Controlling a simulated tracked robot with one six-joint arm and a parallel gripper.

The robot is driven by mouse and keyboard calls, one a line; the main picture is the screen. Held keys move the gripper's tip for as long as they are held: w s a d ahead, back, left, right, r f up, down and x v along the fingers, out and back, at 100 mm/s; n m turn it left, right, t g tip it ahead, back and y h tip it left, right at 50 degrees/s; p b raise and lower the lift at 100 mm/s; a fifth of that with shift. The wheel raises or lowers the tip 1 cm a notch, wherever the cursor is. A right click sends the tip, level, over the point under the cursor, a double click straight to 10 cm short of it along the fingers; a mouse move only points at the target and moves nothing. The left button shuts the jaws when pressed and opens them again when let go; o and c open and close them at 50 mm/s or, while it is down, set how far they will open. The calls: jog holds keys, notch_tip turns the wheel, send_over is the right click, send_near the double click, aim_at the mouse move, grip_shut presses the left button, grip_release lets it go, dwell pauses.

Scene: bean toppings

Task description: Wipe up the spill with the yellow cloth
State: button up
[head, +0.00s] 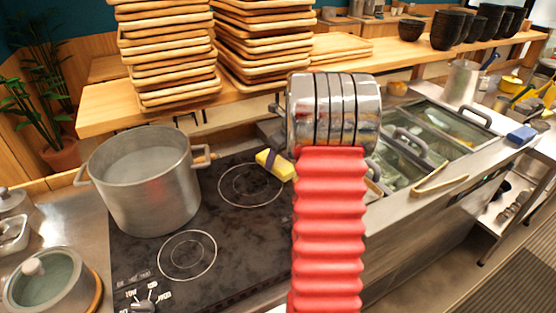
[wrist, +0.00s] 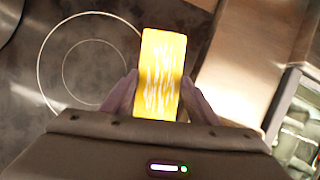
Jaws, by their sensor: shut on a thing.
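The yellow cloth (wrist: 162,70) shows as a folded, oblong pad in the wrist view, held between the two purple fingers of my gripper (wrist: 158,98). In the head view the yellow cloth (head: 274,164) is over the black cooktop, near the right burner ring, with its right end beside my red arm. My gripper is shut on it; in the head view it is mostly hidden behind my arm. I cannot tell whether the cloth touches the cooktop. No distinct spill stands out; the cooktop (head: 225,262) looks mottled with dark grey patches.
A large steel pot (head: 150,195) stands on the cooktop's left side. A lidded pot (head: 50,283) is at the lower left. A wooden shelf (head: 250,98) with stacked trays runs behind. Lidded food bins (head: 440,130) lie to the right. The front burner ring (head: 187,255) is clear.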

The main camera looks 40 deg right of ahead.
jog(key=shift+w+a+f, duration=0.1)
jog(key=shift+w+a, duration=0.15)
jog(key=shift+a, duration=0.65)
jog(key=shift+w+a, duration=0.2)
jog(key=shift+a, duration=0.65)
jog(key=shift+d, duration=0.15)
jog(key=shift+s+d, duration=0.3)
jog(key=shift+d, duration=0.65)
jog(key=shift+s+d, duration=0.3)
jog(key=shift+d, duration=0.6)
jog(key=shift+w+a, duration=0.2)
jog(key=shift+a, duration=0.45)
jog(key=shift+w+a, duration=0.2)
jog(key=shift+a, duration=0.5)
jog(key=shift+w+a, duration=0.2)
jog(key=shift+a, duration=0.45)
jog(key=shift+d, duration=0.15)
jog(key=shift+s+d, duration=0.3)
jog(key=shift+d, duration=0.65)
jog(key=shift+s+d, duration=0.3)
jog(key=shift+d, duration=0.65)
jog(key=shift+a, duration=0.1)
jog(key=shift+w+a, duration=0.3)
jog(key=shift+a, duration=0.65)
jog(key=shift+w+a, duration=0.3)
jog(key=shift+a, duration=0.65)
